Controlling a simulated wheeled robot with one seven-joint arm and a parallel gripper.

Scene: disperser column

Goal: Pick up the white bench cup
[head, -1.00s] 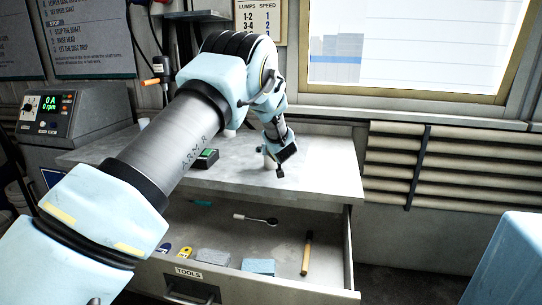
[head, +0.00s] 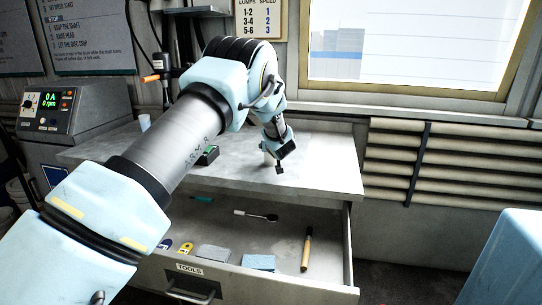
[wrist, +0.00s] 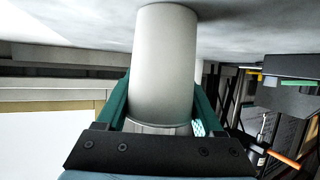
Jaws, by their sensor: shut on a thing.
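The white bench cup (wrist: 163,65) fills the middle of the wrist view, which sees the room upside down. My gripper (wrist: 160,105) has its two green fingers on either side of the cup and is shut on it. The cup's far end is at or very close to the grey bench surface; I cannot tell whether they touch.
Another pale cup-like thing (head: 145,122) stands at the bench's left, near the control box (head: 50,108). A small dark device with a green top (head: 208,155) lies by my arm.

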